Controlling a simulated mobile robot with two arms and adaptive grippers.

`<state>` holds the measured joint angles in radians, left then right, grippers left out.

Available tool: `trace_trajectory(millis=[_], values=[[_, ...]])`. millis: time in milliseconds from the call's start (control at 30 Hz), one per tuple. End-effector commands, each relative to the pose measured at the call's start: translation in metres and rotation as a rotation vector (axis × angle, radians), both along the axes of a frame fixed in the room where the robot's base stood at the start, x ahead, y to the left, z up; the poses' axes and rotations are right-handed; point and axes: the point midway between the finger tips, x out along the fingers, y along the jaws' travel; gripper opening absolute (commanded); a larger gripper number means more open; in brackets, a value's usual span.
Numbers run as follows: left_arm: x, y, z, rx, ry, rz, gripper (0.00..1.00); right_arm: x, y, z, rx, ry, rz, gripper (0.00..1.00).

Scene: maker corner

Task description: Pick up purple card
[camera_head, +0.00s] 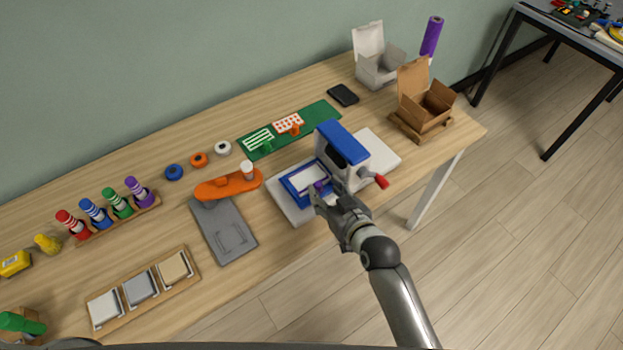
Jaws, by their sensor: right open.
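A small purple patch (319,186) shows at the blue-framed tray (293,187) of a blue and white press (341,143). It may be the purple card, but it is too small and too covered by the gripper to be sure. My right gripper (320,197) is open, with its fingertips at the front right of this tray, right by the purple patch. I cannot tell whether they touch it. My left gripper is not in view.
The press has a red handle (381,181) close right of my gripper. An orange tool (229,184) and a grey board (223,232) lie to the left. A green mat (320,112) and open boxes (424,102) stand behind. Open floor lies in front right.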

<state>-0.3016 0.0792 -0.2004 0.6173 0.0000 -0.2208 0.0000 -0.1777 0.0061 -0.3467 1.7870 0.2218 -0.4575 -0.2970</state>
Motion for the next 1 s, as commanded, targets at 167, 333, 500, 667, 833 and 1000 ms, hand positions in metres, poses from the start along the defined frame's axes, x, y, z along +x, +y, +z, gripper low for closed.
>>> trace_trajectory(millis=[167, 333, 500, 667, 833, 1000], values=[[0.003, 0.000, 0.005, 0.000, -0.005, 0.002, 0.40, 0.018, 0.012, -0.007, 0.001, 0.000, 0.000, 0.44], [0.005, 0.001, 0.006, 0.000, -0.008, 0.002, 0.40, 0.025, 0.015, -0.011, 0.001, 0.000, 0.000, 0.44], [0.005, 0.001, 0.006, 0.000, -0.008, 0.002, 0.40, 0.025, 0.015, -0.012, 0.001, 0.000, 0.000, 0.44], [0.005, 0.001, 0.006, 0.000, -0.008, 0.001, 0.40, 0.025, 0.015, -0.011, 0.000, 0.000, 0.000, 0.29], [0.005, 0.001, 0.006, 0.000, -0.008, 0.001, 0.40, 0.025, 0.015, -0.012, 0.000, 0.001, 0.000, 0.12], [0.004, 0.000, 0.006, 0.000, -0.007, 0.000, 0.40, 0.025, 0.015, -0.012, 0.000, 0.000, 0.000, 0.09]])
